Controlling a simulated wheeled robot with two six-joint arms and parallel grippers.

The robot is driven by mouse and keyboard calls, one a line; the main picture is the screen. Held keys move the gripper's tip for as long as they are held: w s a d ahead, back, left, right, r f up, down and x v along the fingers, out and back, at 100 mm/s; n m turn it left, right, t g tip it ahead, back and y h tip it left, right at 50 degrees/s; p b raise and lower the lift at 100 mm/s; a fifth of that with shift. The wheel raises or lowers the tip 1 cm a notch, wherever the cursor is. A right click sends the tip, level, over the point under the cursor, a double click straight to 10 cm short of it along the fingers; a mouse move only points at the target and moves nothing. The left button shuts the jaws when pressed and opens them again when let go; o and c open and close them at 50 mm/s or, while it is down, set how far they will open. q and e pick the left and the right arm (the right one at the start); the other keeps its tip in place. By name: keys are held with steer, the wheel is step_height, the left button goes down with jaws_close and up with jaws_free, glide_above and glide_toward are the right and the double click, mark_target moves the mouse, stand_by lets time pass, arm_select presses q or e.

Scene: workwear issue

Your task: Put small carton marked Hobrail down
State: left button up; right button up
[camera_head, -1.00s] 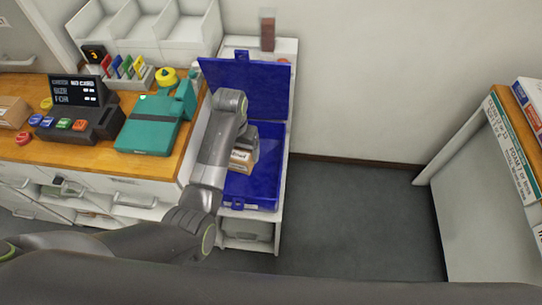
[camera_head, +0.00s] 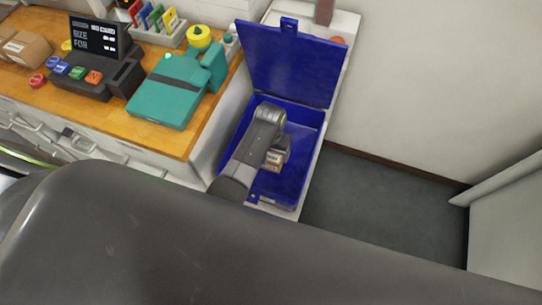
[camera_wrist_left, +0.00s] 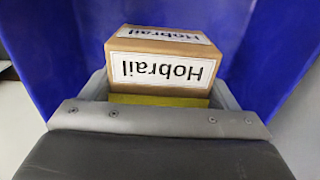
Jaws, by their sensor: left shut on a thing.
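The small carton marked Hobrail (camera_head: 272,162) is brown with white labels. In the left wrist view the carton (camera_wrist_left: 165,62) fills the space in front of the jaws, its lettering upside down. My left gripper (camera_head: 279,154) is shut on it and holds it within the open blue box (camera_head: 297,177). Blue walls surround the carton in the wrist view. I cannot tell whether the carton touches the box floor. My right gripper is not in view.
The box's blue lid (camera_head: 291,62) stands open at the back. A wooden counter (camera_head: 115,119) on the left holds a teal device (camera_head: 166,97), a button console (camera_head: 92,77) and another carton (camera_head: 24,48). Bare floor lies right of the box.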

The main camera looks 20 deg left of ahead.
arm_select(q)
step_height(320, 180, down, 4)
steer(key=shift+b, duration=0.3)
steer(key=shift+f, duration=0.15)
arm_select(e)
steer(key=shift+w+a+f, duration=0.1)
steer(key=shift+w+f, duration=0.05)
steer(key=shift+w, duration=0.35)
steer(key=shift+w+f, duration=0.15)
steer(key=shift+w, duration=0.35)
arm_select(q)
steer(key=shift+f, duration=0.15)
steer(key=o, duration=1.1)
steer(key=shift+o, duration=0.2)
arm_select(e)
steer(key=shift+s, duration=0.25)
arm_select(q)
step_height(320, 180, up, 12)
steer(key=shift+r+p, duration=0.2)
steer(key=shift+p, duration=0.6)
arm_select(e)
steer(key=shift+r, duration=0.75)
